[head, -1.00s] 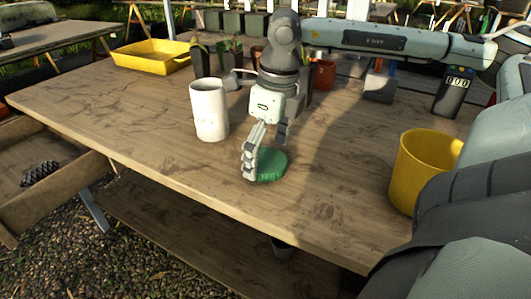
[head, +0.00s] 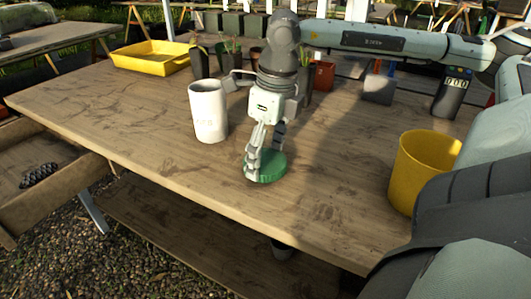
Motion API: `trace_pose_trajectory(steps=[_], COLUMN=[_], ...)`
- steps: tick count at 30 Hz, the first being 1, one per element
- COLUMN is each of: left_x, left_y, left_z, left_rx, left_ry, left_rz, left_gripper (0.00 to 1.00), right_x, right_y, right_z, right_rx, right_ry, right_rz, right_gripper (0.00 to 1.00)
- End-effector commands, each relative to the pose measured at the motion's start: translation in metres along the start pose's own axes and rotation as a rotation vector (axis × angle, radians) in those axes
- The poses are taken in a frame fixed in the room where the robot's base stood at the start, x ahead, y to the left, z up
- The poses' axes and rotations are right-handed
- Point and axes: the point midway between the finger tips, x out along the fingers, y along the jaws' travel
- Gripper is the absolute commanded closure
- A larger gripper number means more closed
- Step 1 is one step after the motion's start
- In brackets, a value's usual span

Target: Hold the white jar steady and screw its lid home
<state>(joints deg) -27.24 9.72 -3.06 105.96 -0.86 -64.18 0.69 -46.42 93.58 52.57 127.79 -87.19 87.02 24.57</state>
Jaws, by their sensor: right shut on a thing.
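The white jar (head: 208,112) stands upright on the wooden table, left of my right gripper, with faint lettering low on its side. The green lid (head: 268,168) is a flat disc at the table's front part, to the right of and nearer than the jar. My right gripper (head: 264,163) points down over the lid and its fingers are shut on the lid's sides. The fingers hide part of the lid. I cannot tell whether the lid still touches the table. My left gripper is not in view.
A yellow pot (head: 420,170) stands at the table's right. A yellow tray (head: 151,57) sits at the back left. Several potted seedlings (head: 230,58) and a dark device with a display (head: 450,95) stand along the back. The table's front left is clear.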

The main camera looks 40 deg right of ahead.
Motion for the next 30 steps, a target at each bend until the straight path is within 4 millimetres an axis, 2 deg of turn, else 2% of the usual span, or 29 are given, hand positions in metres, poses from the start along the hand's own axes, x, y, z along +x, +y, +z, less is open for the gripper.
trace_pose_trajectory(steps=[5,8,15,21,25,30], left_x=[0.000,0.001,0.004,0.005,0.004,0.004], left_y=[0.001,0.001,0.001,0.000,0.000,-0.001], left_z=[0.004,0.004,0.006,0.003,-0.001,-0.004], left_rx=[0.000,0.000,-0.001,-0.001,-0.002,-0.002], left_ry=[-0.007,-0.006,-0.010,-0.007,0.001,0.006], left_rz=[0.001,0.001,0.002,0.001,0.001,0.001], left_gripper=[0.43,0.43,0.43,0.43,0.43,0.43], right_x=[-0.015,-0.032,-0.100,-0.146,-0.165,-0.176], right_y=[0.000,0.000,-0.001,0.000,0.000,0.000], right_z=[0.003,0.005,0.014,0.019,0.021,0.022], right_rx=[0.000,-0.001,0.000,0.000,0.000,-0.001], right_ry=[-0.005,-0.007,-0.008,-0.004,-0.002,0.000], right_rz=[-0.002,-0.002,-0.006,-0.004,-0.002,0.000], right_gripper=[0.41,0.41,0.41,0.41,0.41,0.41])
